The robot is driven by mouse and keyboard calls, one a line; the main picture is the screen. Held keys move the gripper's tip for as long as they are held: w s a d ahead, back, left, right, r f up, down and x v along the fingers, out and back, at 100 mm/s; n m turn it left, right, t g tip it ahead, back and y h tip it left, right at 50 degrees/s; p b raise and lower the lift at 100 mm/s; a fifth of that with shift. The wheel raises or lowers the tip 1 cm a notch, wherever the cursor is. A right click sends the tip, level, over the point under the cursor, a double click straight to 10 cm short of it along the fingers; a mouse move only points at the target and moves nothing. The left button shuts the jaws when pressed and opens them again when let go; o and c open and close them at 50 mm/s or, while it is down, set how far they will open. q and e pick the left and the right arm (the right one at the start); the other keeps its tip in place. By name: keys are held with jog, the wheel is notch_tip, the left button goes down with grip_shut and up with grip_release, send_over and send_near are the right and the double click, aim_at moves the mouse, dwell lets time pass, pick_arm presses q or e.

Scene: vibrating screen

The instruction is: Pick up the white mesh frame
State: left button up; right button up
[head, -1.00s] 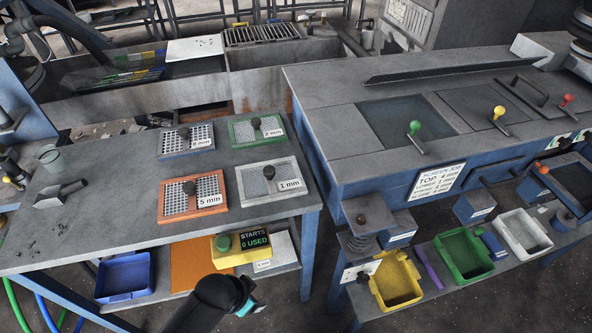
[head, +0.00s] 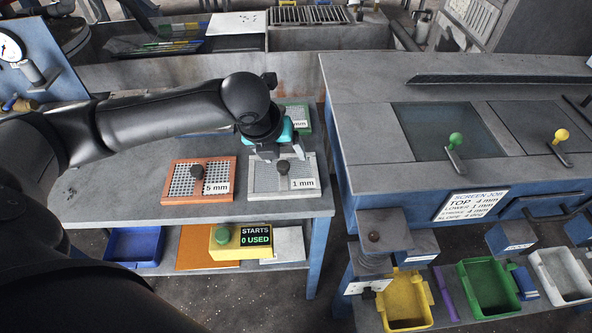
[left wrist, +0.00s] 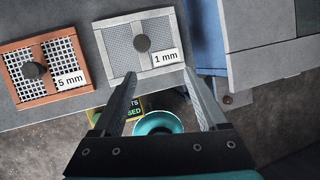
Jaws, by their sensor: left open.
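The white mesh frame (head: 281,187), labelled 1 mm, lies flat at the right front corner of the grey table, with a dark round knob in its middle. It also shows at the top of the left wrist view (left wrist: 118,38). My left gripper (head: 276,157) is open and empty, over the back part of the frame in the head view. In the left wrist view the open fingers (left wrist: 160,85) point toward the frame's front edge, and the knob is beyond the fingertips. My right gripper is not in view.
An orange 5 mm frame (head: 182,195) lies just left of the white one. A green frame (head: 303,112) is behind, partly hidden by my arm. The blue screen machine (head: 345,175) stands close on the right. A yellow starts counter (head: 222,252) sits on the lower shelf.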

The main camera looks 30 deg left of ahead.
pick_arm(q)
jog(key=a+r+m, duration=0.3)
jog(key=b, duration=0.3)
send_near(283, 164)
jog(key=shift+y, duration=0.4)
jog(key=x, duration=0.4)
jog(key=shift+w+d+f, duration=0.25)
jog(key=shift+f, duration=0.05)
jog(key=x, duration=0.2)
jog(key=b+x, duration=0.1)
jog(key=x, duration=0.1)
jog(key=shift+s+d+f, duration=0.15)
jog(key=shift+s, duration=0.1)
jog(key=shift+w+f, duration=0.3)
jog(key=shift+f, duration=0.25)
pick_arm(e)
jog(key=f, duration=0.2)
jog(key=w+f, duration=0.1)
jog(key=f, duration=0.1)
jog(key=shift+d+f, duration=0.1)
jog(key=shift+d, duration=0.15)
pick_arm(q)
grip_shut()
jog(key=shift+r, duration=0.1)
